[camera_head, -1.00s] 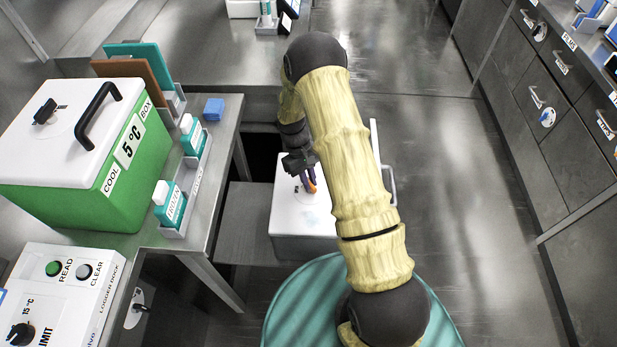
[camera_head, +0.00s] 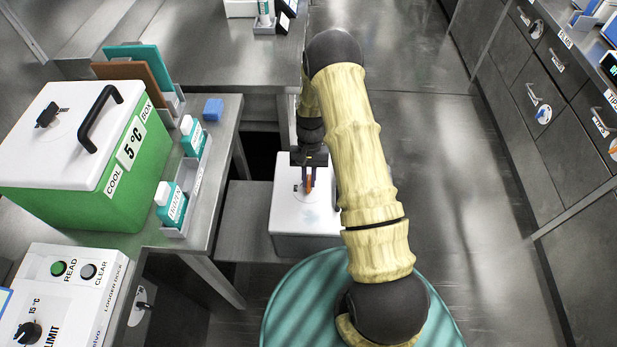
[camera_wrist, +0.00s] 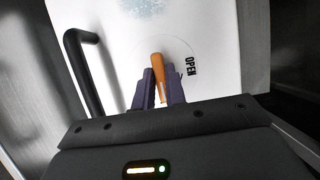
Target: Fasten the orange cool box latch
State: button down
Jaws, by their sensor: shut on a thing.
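The white cool box (camera_head: 289,217) stands low by the side bench, partly hidden by my arm in the head view. Its white lid (camera_wrist: 215,28) fills much of the wrist view, with a round dial plate and the word OPEN (camera_wrist: 190,66) right of the latch. The orange latch (camera_wrist: 158,66) sits between my fingers and points up the picture, not at OPEN. My gripper (camera_wrist: 161,84) is shut on the latch. In the head view my gripper (camera_head: 308,181) is over the lid, with a bit of orange showing.
A dark bar handle (camera_wrist: 84,75) is left of the latch in the wrist view. A green cool box (camera_head: 75,190) with a white lid stands on the left bench, beside bottle racks. A logger dock (camera_head: 65,290) is nearer. Open floor lies right of my arm.

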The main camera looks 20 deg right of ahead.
jog(key=shift+w, duration=0.1)
dwell(0.3)
jog(key=c, duration=1.4)
grip_release()
jog(key=shift+c, duration=0.2)
jog(key=v, duration=1.7)
jog(key=shift+r, duration=0.25)
jog(key=shift+d, duration=0.1)
